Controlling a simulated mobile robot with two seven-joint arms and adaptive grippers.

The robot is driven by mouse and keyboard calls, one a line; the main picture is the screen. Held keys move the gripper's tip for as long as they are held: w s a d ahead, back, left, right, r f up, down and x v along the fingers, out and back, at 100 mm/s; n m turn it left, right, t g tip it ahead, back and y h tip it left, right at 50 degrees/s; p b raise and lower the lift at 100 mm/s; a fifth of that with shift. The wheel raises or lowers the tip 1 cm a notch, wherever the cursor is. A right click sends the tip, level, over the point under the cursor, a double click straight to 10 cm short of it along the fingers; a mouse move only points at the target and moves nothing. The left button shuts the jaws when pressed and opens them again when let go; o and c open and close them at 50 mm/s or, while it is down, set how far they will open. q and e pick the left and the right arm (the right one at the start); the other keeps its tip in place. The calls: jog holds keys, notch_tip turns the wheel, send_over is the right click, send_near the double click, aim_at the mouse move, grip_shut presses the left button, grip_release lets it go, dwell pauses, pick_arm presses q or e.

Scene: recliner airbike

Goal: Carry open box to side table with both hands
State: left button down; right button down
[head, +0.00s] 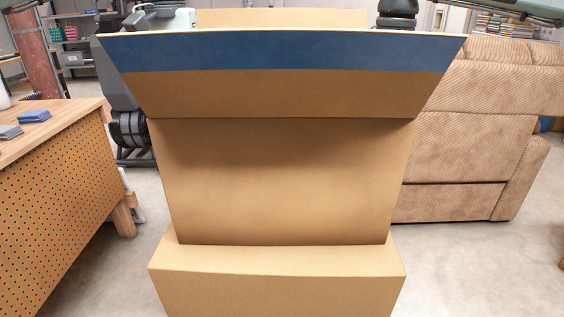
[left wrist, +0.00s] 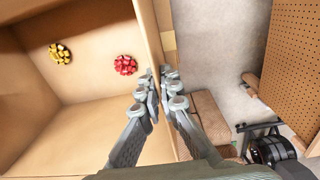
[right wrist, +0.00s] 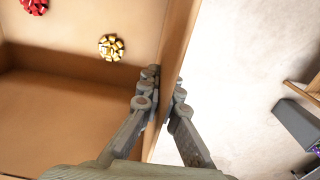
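The large open cardboard box (head: 285,180) fills the middle of the head view, its flaps spread and a blue band across the upper flap. My left gripper (left wrist: 164,82) has one finger inside and one outside a box wall (left wrist: 146,35), closed on it. My right gripper (right wrist: 164,88) likewise pinches a wall (right wrist: 178,40). Neither gripper shows in the head view. Inside the box lie a red bow (left wrist: 125,65) and a gold bow (left wrist: 59,53). A wooden table with a perforated side (head: 60,125) stands at left; I cannot tell if it is the side table.
A tan recliner sofa (head: 470,135) stands close on the right. An exercise bike (head: 125,110) is partly hidden behind the box. Small blue and grey stacks (head: 34,116) lie on the left table.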

pick_arm(q)
jog(key=shift+r, duration=0.15)
pick_arm(e)
jog(key=shift+r, duration=0.15)
